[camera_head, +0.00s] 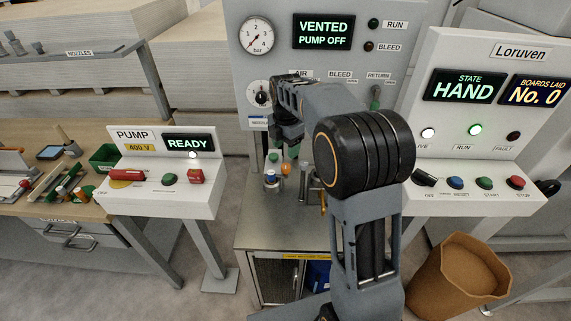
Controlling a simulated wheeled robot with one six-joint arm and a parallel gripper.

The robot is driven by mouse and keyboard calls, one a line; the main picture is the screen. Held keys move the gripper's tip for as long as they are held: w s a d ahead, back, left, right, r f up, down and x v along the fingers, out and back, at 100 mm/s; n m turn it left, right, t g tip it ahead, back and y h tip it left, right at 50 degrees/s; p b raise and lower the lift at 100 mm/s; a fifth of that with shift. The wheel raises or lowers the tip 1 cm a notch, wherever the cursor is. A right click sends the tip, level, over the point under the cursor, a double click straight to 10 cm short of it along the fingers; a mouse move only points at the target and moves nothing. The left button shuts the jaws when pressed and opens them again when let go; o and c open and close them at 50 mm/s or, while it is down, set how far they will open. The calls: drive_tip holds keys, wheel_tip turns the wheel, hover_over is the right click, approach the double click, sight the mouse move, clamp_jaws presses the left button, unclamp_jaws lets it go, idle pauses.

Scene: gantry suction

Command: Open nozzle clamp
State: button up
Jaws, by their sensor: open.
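My gripper (283,143) hangs at the end of my arm in front of the grey centre panel, above the metal bench. It is open, though its fingertips are small and partly covered by my arm. Just below it stand small fittings: a blue-and-silver one (270,179), an orange knob (286,169) and a green knob (273,157). I cannot tell which part is the nozzle clamp, or whether it is open. A partly covered label that seems to read NOZZLE (259,123) is on the panel behind. My large black joint hides the bench's right part.
The centre display (323,32) reads VENTED, PUMP OFF. The pump box (160,199) at left shows READY. The right console (474,190) shows HAND and No. 0. A brown bin (457,275) stands at lower right. A nozzle shelf (80,53) hangs over the wooden workbench (95,208).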

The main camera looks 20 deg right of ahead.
sight(286, 166)
wheel_tip(286, 166, down, 8)
drive_tip(key=shift+r+p, duration=0.15)
drive_tip(key=shift+p, duration=0.25)
drive_tip(key=c, duration=0.9)
